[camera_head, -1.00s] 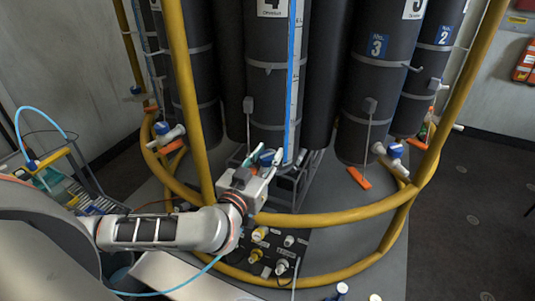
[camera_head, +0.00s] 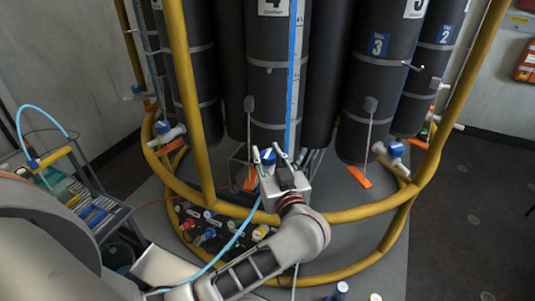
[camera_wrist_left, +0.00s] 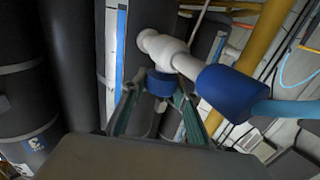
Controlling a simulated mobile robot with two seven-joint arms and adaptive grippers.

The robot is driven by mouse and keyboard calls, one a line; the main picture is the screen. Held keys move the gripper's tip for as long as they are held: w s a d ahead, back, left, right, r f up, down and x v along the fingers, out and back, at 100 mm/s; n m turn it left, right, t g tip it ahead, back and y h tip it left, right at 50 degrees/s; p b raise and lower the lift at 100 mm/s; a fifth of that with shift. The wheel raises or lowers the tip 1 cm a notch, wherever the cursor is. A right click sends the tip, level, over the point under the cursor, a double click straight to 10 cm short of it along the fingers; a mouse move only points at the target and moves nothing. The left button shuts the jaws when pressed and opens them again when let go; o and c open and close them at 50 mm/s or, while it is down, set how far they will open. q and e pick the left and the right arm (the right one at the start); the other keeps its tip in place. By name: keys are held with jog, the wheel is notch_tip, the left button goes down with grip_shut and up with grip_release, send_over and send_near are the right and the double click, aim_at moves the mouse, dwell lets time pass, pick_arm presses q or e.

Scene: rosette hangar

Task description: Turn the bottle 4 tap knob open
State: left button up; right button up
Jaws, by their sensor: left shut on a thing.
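Bottle 4 (camera_head: 268,100) is a tall dark cylinder with a "4" label at its top and a blue stripe down its side. Its white tap (camera_wrist_left: 163,48) shows in the left wrist view, with a small blue knob (camera_wrist_left: 160,83). My left gripper (camera_wrist_left: 157,94) has its greenish fingers on both sides of this knob and is shut on it. In the head view the left gripper (camera_head: 275,160) reaches up from below right at the bottle's foot, and the blue knob (camera_head: 268,155) shows partly between the fingers. My right gripper is not in view.
A large blue fitting (camera_wrist_left: 230,92) with a light blue hose sits beside the tap. A yellow rail (camera_head: 350,214) curves around the bottles. Bottle 3 (camera_head: 369,95) stands to the right. A rack with a basket (camera_head: 75,195) is at left. Dark floor at right is clear.

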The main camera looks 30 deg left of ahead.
pick_arm(q)
jog(key=shift+r+n+g+y, duration=0.15)
jog(key=shift+n+g+y, duration=0.15)
jog(key=shift+g, duration=0.1)
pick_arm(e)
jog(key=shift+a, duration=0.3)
pick_arm(q)
jog(key=o, duration=1.2)
jog(key=shift+c, duration=0.2)
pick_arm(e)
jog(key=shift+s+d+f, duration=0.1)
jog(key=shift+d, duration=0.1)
pick_arm(q)
jog(key=shift+a+m+t+h, duration=0.1)
jog(key=shift+m+t+h, duration=0.3)
jog(key=shift+t+h, duration=0.1)
